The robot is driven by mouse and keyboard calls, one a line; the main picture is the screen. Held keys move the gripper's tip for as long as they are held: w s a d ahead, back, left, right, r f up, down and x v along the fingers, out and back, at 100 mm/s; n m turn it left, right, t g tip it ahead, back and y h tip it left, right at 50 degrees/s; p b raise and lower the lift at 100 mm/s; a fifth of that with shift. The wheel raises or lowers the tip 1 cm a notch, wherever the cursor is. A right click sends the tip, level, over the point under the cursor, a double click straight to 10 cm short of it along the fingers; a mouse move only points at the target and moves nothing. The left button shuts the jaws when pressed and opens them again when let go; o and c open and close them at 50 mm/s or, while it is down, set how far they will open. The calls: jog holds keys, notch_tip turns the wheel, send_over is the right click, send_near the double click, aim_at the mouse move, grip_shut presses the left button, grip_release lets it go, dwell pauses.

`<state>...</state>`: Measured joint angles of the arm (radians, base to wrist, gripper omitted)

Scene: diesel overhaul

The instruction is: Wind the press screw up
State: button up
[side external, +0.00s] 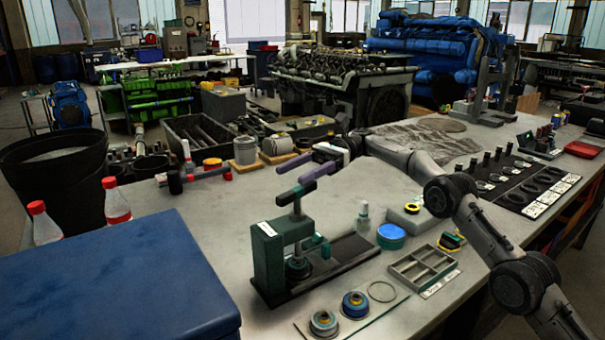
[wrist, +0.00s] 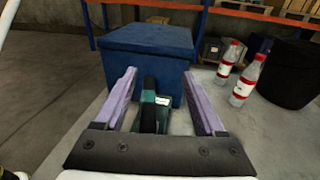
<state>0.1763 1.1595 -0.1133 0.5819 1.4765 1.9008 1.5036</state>
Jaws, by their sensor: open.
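The dark green press (side external: 267,258) stands on the bench in the side view, on a dark base. Its screw rises from the top and carries a dark grey handle bar (side external: 297,192). In the wrist view the dark handle (wrist: 149,88) and the green press body (wrist: 151,122) show between my fingers. My gripper (side external: 290,174) has purple-faced fingers and is open, just above and behind the handle in the side view. In the wrist view my gripper (wrist: 159,75) has a gap on both sides of the handle. I cannot tell whether the fingers reach its height.
A blue box (side external: 120,270) stands close left of the press, with red-capped bottles (side external: 116,202) behind it. Right of the press are a small bottle (side external: 364,217), a blue round tin (side external: 391,236) and a grey divided tray (side external: 422,266). Rings on a plate (side external: 355,303) lie in front.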

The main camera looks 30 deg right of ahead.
jog(key=s+d+m+t+h, duration=0.2)
jog(key=d+m+t+h, duration=0.15)
jog(key=d, duration=0.45)
jog(key=t, duration=0.1)
send_near(300, 188)
jog(key=shift+t, duration=0.25)
jog(key=x, duration=0.9)
jog(key=shift+s, duration=0.15)
grip_shut()
